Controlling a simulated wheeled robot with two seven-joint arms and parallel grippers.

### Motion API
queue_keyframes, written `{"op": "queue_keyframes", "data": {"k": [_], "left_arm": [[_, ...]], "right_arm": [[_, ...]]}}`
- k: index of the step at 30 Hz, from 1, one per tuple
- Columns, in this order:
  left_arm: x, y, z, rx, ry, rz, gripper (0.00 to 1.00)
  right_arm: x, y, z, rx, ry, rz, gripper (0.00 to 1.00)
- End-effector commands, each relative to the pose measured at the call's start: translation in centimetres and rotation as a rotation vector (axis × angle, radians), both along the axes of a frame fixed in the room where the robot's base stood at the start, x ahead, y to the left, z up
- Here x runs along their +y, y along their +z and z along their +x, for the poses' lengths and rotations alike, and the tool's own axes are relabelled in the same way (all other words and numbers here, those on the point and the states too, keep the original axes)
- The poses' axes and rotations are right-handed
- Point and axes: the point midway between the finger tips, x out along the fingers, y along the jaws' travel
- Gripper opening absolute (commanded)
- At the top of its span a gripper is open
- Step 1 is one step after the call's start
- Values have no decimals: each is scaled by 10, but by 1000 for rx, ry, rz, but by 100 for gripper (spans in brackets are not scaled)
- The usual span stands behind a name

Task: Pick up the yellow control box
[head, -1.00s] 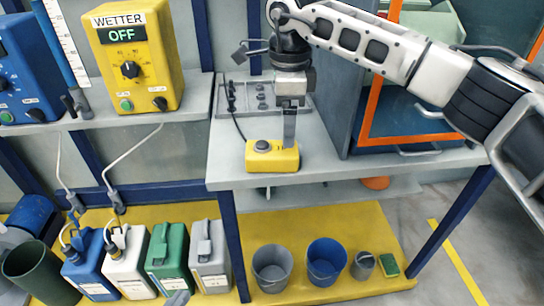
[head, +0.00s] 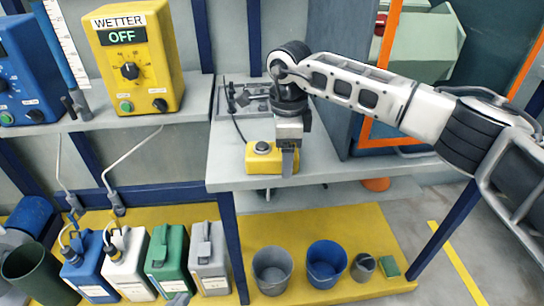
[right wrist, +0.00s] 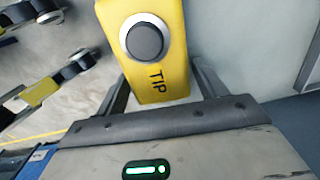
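The yellow control box (head: 258,161) sits on the grey bench near its front edge, with a round grey button on top. In the right wrist view the yellow control box (right wrist: 160,85) shows its dark button and the letters TIP. My right gripper (head: 288,165), on the arm from the right, points down at the box's right end and hides part of it. In the right wrist view my right gripper's fingers (right wrist: 160,78) are apart, one at each side of the box; firm contact is not visible. Only a small grey tip, perhaps my left gripper (head: 179,299), shows at the bottom edge.
A larger yellow WETTER panel (head: 135,60) stands on the left shelf. A metal tray with fittings (head: 225,108) lies behind the box. An orange-framed cabinet (head: 345,130) stands to its right. Canisters and buckets stand on the yellow platform (head: 240,230) below.

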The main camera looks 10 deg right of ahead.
Motion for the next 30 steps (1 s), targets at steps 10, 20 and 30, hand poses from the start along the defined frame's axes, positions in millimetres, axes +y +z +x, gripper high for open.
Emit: {"op": "queue_keyframes", "data": {"k": [10,20,30], "left_arm": [[0,1,1,-2,1,1,0],[0,3,2,-6,1,1,0],[1,3,2,-3,1,1,0]], "right_arm": [[0,1,0,-1,0,1,29],[1,21,1,-3,0,3,29],[8,93,-49,-6,6,1,29]]}}
